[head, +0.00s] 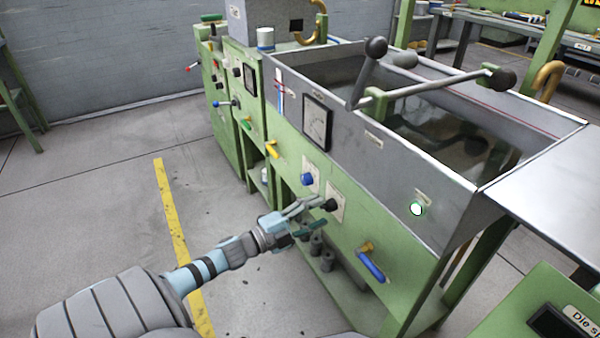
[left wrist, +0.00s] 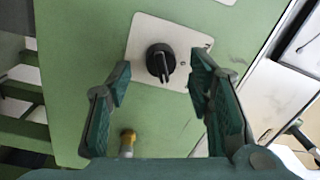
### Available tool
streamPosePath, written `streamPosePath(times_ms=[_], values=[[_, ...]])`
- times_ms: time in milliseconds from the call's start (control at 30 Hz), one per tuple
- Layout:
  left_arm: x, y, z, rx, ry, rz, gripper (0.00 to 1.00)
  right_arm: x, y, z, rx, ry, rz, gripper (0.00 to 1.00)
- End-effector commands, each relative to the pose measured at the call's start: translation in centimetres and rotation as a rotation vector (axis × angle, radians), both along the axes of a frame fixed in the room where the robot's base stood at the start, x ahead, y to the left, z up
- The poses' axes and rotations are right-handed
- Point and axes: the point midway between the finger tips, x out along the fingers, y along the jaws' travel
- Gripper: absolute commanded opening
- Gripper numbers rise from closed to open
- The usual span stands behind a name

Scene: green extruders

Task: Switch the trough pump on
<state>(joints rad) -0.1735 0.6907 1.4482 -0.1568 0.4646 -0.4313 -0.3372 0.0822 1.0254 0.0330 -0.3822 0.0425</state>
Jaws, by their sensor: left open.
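A black rotary switch (head: 330,205) sits on a pale plate on the green front panel below the trough. In the left wrist view the switch knob (left wrist: 160,62) stands between my fingers, its grip bar roughly upright in the picture. My left gripper (head: 313,215) is open in front of the switch; its fingers (left wrist: 161,75) are spread to either side of the knob with gaps. The plate's lettering is too small to read. The grey trough (head: 440,175) holds dark water. A round indicator (head: 417,209) on its side looks bright white with a green rim. My right gripper is not seen.
A blue push button (head: 307,180) lies just left of the switch. A blue-handled valve (head: 371,265) sticks out at lower right. Yellow (head: 272,150) and green handles are farther left. A gauge (head: 316,122) is above. Open floor lies left of the machine.

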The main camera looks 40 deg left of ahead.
Motion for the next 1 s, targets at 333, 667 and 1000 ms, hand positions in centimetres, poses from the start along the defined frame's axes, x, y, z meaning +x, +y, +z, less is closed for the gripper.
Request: streamPosePath(times_ms=[333, 667, 1000], values=[[-8.4, 2.2, -0.5, 0.003, 0.006, -0.004, 0.47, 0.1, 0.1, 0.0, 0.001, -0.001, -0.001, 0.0], [-9.4, 2.6, -0.4, 0.001, 0.0, 0.0, 0.47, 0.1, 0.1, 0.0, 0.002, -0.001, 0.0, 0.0], [-9.4, 2.6, -0.4, -0.006, 0.003, -0.001, 0.47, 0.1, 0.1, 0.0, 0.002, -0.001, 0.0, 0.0]])
